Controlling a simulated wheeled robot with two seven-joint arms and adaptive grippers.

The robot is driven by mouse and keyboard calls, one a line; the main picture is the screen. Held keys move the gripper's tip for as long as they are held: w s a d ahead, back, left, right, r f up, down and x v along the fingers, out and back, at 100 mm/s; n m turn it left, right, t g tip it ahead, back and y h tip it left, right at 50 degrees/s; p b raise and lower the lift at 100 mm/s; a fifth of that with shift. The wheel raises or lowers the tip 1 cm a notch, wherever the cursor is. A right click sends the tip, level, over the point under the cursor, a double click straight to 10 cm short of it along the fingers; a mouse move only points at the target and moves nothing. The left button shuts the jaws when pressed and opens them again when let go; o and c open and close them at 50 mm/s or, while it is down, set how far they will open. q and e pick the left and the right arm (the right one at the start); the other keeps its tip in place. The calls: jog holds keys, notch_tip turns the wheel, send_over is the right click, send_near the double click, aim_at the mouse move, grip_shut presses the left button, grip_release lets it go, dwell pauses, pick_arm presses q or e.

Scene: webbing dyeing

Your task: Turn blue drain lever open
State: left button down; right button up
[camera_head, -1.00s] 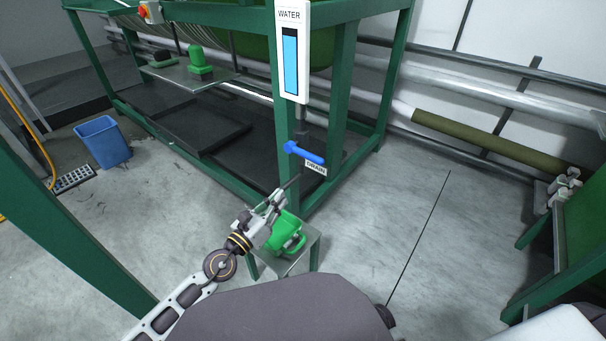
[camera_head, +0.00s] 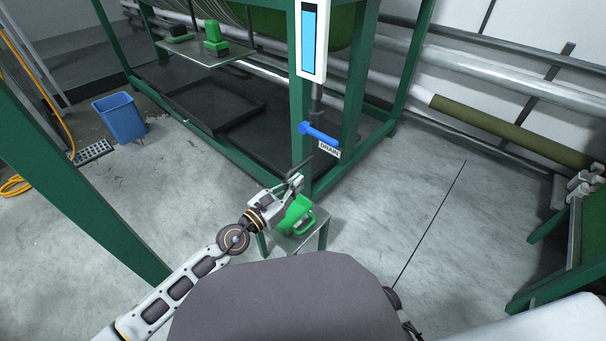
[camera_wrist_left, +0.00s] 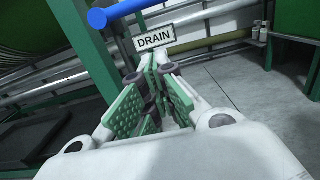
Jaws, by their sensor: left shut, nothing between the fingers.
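The blue drain lever (camera_head: 319,134) sits on the pipe below the water gauge (camera_head: 312,45), with a white DRAIN label (camera_head: 330,151) just under it. In the left wrist view the lever (camera_wrist_left: 122,12) shows at the top, lying nearly level, with the DRAIN label (camera_wrist_left: 155,37) beneath. My left gripper (camera_head: 298,172) is below and slightly left of the lever, apart from it. In the left wrist view its green-padded fingers (camera_wrist_left: 152,95) are together with nothing between them. My right gripper is out of view.
The green frame post (camera_head: 301,110) stands beside the lever. A blue bin (camera_head: 120,118) is at the left. The floor at the right is clear.

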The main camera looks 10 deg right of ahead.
aim_at(323, 137)
pick_arm(q)
jog(key=w+d+r+p, duration=0.1)
jog(key=w+d+r, duration=0.3)
jog(key=w+d, duration=0.2)
jog(key=shift+w+d+r+p, duration=0.2)
jog(key=shift+d+p, duration=0.1)
jog(key=shift+d, duration=0.8)
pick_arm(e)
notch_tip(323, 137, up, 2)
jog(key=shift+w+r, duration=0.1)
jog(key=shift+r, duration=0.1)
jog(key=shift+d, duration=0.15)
pick_arm(q)
jog(key=shift+d+r+n, duration=0.1)
jog(key=shift+r+n, duration=0.15)
jog(key=shift+n, duration=0.15)
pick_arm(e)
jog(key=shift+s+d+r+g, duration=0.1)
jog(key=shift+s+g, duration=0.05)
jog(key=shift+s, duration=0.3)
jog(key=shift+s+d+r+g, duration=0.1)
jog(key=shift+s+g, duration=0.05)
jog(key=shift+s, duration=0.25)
